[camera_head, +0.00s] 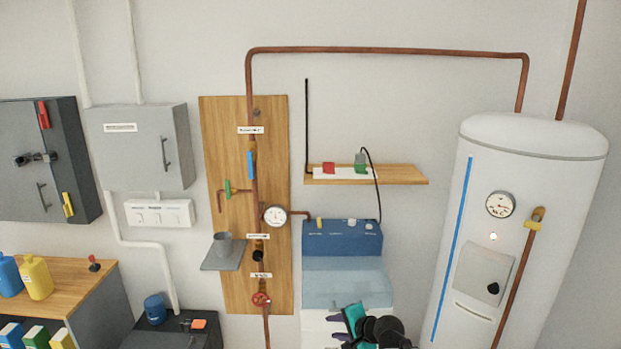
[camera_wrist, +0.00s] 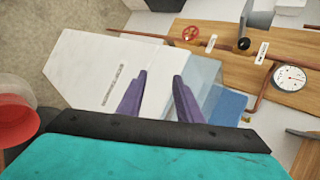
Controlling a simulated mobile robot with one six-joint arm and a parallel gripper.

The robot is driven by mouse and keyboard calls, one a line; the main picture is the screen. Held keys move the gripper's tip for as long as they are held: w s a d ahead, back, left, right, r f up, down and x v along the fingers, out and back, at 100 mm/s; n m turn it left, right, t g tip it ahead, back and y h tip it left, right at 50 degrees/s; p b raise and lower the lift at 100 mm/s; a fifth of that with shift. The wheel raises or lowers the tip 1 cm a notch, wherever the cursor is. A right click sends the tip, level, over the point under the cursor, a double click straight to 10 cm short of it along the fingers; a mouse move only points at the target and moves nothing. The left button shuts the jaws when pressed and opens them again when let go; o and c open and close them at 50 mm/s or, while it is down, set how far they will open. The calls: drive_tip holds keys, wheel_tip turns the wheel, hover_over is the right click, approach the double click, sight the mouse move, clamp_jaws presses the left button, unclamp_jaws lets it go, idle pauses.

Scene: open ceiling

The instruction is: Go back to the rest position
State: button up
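My gripper (camera_head: 335,328) shows at the bottom of the head view, in front of the white front below a blue box with a clear pale-blue lower part (camera_head: 345,282). Its body is teal and black. In the wrist view its two purple fingers (camera_wrist: 161,76) stand well apart with nothing between them. Behind them is the white panel (camera_wrist: 95,75) of the unit, with the pale-blue part to its right. My gripper looks clear of these surfaces, but the exact gap cannot be told.
A wooden board (camera_head: 223,120) carries copper pipe, a gauge (camera_head: 274,215) and a red valve wheel (camera_head: 261,299). A shelf (camera_head: 405,174) is above the blue box. A white tank (camera_head: 535,165) stands right. A red round object (camera_wrist: 15,120) is at the wrist view's left edge.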

drive_tip(key=s+d+f+n+g+h, duration=0.35)
drive_tip(key=s+d+f+n, duration=0.2)
drive_tip(key=s+f, duration=0.3)
drive_tip(key=s+d+f+n+g+h, duration=0.2)
drive_tip(key=s+d+f+n+g, duration=0.35)
drive_tip(key=s+f, duration=0.35)
drive_tip(key=s+a+f+g+b, duration=0.1)
drive_tip(key=s+f+g+b, duration=0.4)
drive_tip(key=s+f, duration=2.1)
drive_tip(key=b, duration=0.5)
drive_tip(key=shift+s+a+f+n, duration=0.2)
drive_tip(key=shift+s+a+n, duration=0.1)
drive_tip(key=shift+s+a, duration=0.05)
